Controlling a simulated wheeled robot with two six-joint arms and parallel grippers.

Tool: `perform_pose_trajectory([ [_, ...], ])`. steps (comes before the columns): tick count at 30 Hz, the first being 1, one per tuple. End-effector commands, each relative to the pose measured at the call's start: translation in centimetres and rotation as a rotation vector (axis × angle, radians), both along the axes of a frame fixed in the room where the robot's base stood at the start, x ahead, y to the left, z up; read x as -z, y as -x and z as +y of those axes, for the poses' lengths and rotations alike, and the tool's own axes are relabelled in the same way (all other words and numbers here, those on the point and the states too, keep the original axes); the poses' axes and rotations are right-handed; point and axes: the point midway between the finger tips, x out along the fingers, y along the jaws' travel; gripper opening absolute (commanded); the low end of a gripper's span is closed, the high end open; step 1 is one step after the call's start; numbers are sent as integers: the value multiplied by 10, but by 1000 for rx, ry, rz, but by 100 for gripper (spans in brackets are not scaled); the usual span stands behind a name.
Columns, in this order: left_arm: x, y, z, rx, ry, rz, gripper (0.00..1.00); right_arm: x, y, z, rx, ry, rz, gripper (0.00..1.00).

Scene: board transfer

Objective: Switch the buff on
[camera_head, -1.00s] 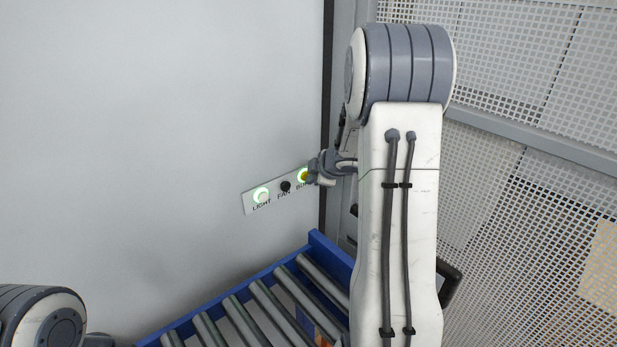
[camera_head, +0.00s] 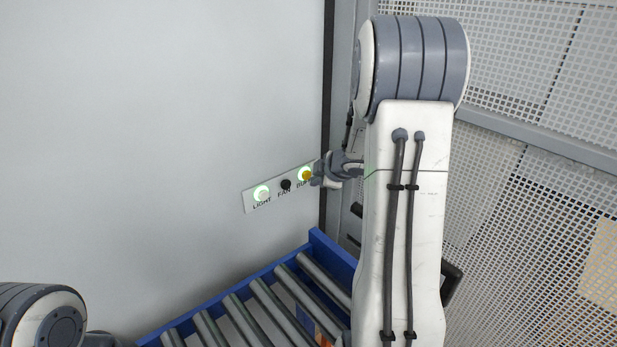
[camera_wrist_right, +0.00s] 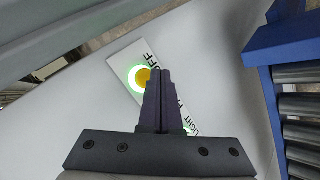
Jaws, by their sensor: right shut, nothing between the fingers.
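The switch panel (camera_head: 249,202) is on the pale wall, with knobs labelled LIGHT, FAN and BUFF. The buff button (camera_head: 305,175) is yellow-orange with a lit green ring; it also shows in the right wrist view (camera_wrist_right: 142,78). The light button (camera_head: 262,193) is white with a lit green ring. The fan button (camera_head: 286,185) is dark and its ring is unlit. My right gripper (camera_head: 315,181) is shut and empty, just right of the buff button. In the right wrist view its fingertips (camera_wrist_right: 160,72) overlap the button's edge; I cannot tell whether they touch. My left gripper is not in view.
A blue-framed roller conveyor (camera_head: 318,243) stands below the panel. A perforated metal screen (camera_head: 540,190) fills the right side behind my right arm. The wall (camera_head: 150,120) left of the panel is clear.

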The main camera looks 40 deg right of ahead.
Motion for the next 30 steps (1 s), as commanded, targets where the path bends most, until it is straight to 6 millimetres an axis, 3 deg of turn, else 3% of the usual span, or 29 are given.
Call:
perform_pose_trajectory([
  [13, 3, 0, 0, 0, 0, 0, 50, 0, 43, -4, 2, 2, 0, 0],
  [30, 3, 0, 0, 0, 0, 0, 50, 0, 46, -3, 0, 1, 1, 0],
])
